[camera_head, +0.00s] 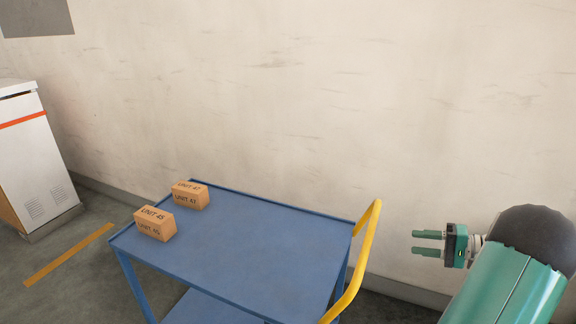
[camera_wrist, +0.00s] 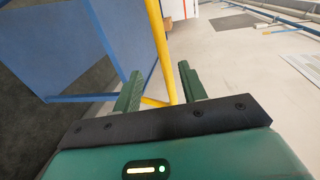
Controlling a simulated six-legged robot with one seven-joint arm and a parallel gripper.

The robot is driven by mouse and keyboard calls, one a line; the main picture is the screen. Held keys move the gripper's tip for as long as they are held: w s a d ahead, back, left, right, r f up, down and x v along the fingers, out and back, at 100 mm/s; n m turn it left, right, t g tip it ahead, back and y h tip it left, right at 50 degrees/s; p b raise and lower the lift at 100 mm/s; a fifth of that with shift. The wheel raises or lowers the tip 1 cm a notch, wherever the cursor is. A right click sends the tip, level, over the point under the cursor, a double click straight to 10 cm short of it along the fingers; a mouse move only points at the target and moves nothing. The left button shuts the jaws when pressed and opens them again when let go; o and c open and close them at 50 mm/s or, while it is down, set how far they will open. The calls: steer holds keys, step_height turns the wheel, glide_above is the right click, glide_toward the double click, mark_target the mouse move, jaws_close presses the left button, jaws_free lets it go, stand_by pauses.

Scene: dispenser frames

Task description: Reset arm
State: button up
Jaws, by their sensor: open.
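My gripper (camera_head: 428,243) is at the right in the head view, held out to the left in front of the wall and to the right of the cart's yellow handle. Its two green fingers are apart with nothing between them. In the wrist view my gripper (camera_wrist: 160,88) also shows open and empty, with the yellow handle (camera_wrist: 158,50) seen beyond the fingers. My green arm fills the lower right of the head view.
A blue cart (camera_head: 250,245) with a yellow handle (camera_head: 364,255) stands in the middle. Two boxes, marked UNIT 45 (camera_head: 155,223) and UNIT 47 (camera_head: 190,195), sit at its left end. A white cabinet (camera_head: 38,150) stands far left. The cart top's right part is bare.

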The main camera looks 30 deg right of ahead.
steer(key=w+a+r+g, duration=0.1)
steer(key=w+a, duration=0.1)
steer(key=a, duration=0.2)
steer(key=w+a+r+n+g, duration=0.1)
steer(key=w+a+r+g, duration=0.1)
steer(key=a, duration=0.2)
steer(key=w+a+r+n+g, duration=0.1)
steer(key=w+a+g, duration=0.1)
steer(key=a, duration=0.3)
steer(key=shift+w+r, duration=0.25)
steer(key=shift+w, duration=0.1)
steer(key=s+a+r+n+g+h, duration=0.1)
steer(key=a+r+n+g+h, duration=0.15)
steer(key=a, duration=0.95)
steer(key=s+a+r+n+g+h, duration=0.1)
steer(key=a+r+n+g+h, duration=0.15)
steer(key=a, duration=0.85)
steer(key=s+a+r+n+t+h, duration=0.1)
steer(key=s+a+n+t+h, duration=0.2)
steer(key=s+a, duration=0.4)
steer(key=shift+s+a+r+h, duration=0.4)
steer(key=shift+a+h, duration=0.5)
steer(key=shift+a, duration=0.3)
